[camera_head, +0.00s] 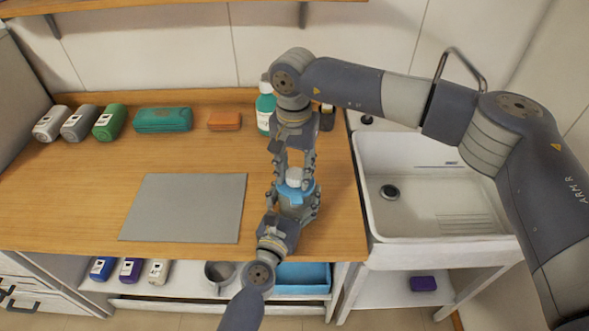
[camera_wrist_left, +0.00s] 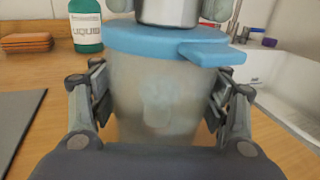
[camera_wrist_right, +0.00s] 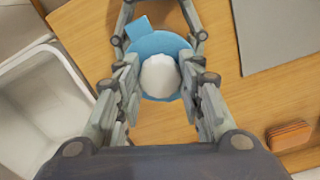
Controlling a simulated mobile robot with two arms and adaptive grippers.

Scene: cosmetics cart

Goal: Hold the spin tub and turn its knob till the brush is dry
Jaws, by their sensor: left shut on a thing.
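The spin tub is a cloudy, see-through cup (camera_wrist_left: 155,100) with a blue lid (camera_head: 293,192) and a side tab. It stands upright near the counter's front right edge. A pale, blurred shape shows inside; I cannot tell whether it is the brush. The knob, with a white top (camera_wrist_right: 160,76) and grey side (camera_wrist_left: 168,10), sits on the lid. My left gripper (camera_head: 294,208) is shut on the tub, one finger on each side. My right gripper (camera_head: 295,170) points down from above, open, with its fingers either side of the knob.
A teal bottle (camera_head: 265,112) stands behind the tub. A grey mat (camera_head: 185,208) lies left of it, and the white sink (camera_head: 425,195) is to the right.

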